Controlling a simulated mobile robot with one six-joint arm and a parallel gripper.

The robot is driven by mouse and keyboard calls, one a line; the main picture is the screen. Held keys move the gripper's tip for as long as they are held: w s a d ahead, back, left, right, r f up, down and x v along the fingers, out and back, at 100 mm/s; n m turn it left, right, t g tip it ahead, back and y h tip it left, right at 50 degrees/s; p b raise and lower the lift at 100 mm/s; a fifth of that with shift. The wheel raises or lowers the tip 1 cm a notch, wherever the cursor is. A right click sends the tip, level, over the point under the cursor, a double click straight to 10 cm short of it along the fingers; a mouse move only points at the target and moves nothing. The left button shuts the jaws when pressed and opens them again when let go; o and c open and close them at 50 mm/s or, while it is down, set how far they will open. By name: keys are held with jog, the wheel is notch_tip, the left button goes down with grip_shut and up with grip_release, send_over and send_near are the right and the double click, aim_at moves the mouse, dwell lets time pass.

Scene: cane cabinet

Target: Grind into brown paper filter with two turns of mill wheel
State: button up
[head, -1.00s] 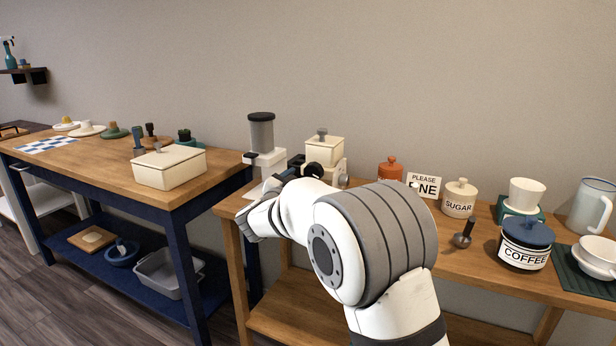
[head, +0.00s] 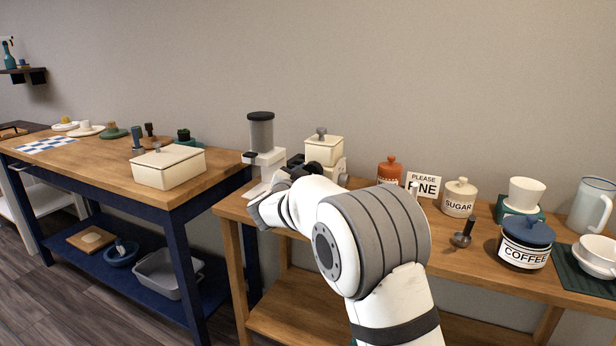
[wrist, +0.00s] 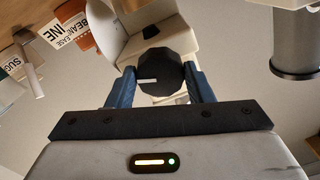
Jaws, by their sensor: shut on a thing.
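The mill (head: 324,152) is a cream box with a grey-knobbed lid on the right-hand wooden table. Its dark many-sided wheel (wrist: 160,72) has a white mark that points left in the wrist view. My gripper (wrist: 161,80) has its two blue fingers closed on either side of the wheel and is shut on it. The cream mill body (wrist: 170,38) shows behind the wheel. In the head view my arm hides part of the mill's front and the fingers. I cannot make out a brown paper filter in either view.
A white grinder with a grey hopper (head: 261,133) stands just left of the mill. To the right are an orange jar (head: 389,172), a sign (head: 424,184), a sugar jar (head: 459,198), a white dripper (head: 525,194), and a coffee jar (head: 524,243). A gap separates the blue table (head: 180,201).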

jog(key=c, duration=0.3)
jog(key=shift+m, duration=0.3)
jog(key=m+b, duration=1.3)
jog(key=m, duration=0.8)
jog(key=shift+r, duration=0.1)
dwell(0.5)
jog(key=o, duration=1)
jog(key=shift+r, duration=0.1)
